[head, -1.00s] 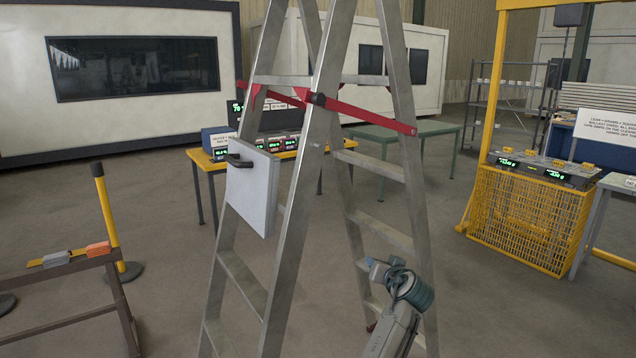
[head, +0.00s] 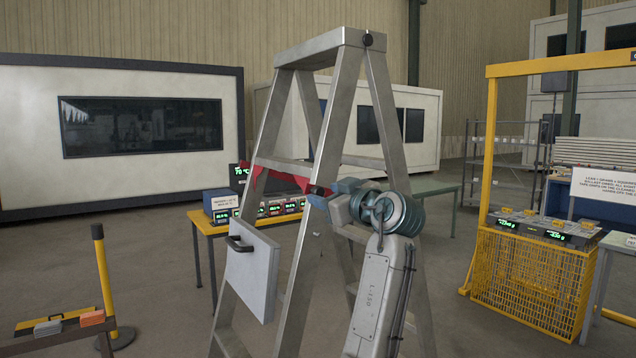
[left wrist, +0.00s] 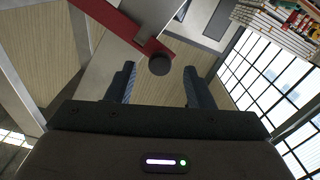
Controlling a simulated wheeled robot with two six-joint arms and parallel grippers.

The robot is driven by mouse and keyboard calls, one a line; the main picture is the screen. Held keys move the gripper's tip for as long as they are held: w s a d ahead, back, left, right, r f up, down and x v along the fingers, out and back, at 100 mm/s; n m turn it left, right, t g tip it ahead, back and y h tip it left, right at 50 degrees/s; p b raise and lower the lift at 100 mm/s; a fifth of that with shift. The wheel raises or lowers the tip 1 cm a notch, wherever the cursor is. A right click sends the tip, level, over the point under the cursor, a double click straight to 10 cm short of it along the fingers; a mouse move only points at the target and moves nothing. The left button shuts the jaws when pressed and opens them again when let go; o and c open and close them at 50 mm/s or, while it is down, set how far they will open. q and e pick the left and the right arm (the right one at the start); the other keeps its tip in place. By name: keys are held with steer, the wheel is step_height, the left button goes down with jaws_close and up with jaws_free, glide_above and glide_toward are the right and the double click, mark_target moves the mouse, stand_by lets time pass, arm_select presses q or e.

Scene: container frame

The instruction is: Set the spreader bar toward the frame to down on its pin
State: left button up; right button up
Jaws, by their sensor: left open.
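The grey stepladder (head: 345,95) stands with its legs apart. A red spreader bar (head: 283,176) crosses it at mid height, and its right part is hidden behind my left gripper. The red bar also shows at the upper left of the left wrist view (left wrist: 118,22). A black round knob (left wrist: 158,64) sits beside the bar's end in that view. My left gripper (head: 326,196) is at the ladder's near rail, at the bar's height. Its fingers (left wrist: 158,88) are open, with the knob in line between them; I cannot tell the distance. My right gripper is out of view.
A grey panel with a black handle (head: 251,273) hangs on the ladder's left side. A yellow table with displays (head: 208,228) stands behind it. A yellow mesh cage (head: 530,283) is at the right, and a yellow post (head: 103,275) at the left.

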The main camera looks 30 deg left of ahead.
mark_target(320, 192)
arm_select(q)
steer(key=p+x, duration=0.1)
steer(key=x, duration=0.2)
steer(key=shift+r, duration=0.15)
steer(key=shift+w+a, duration=0.25)
steer(key=shift+a, duration=0.25)
steer(key=shift+c, duration=0.9)
jaws_close()
steer(key=f+n+b, duration=0.1)
steer(key=f+b, duration=0.2)
steer(key=b, duration=0.1)
steer(key=s+f+n+b, duration=0.1)
steer(key=f+b, duration=0.3)
steer(key=f+n+b, duration=0.1)
steer(key=f+b, duration=0.3)
steer(key=shift+s+a, duration=0.3)
steer(key=shift+f+n+b, duration=0.3)
steer(key=shift+f+b, duration=0.15)
steer(key=shift+b, duration=0.3)
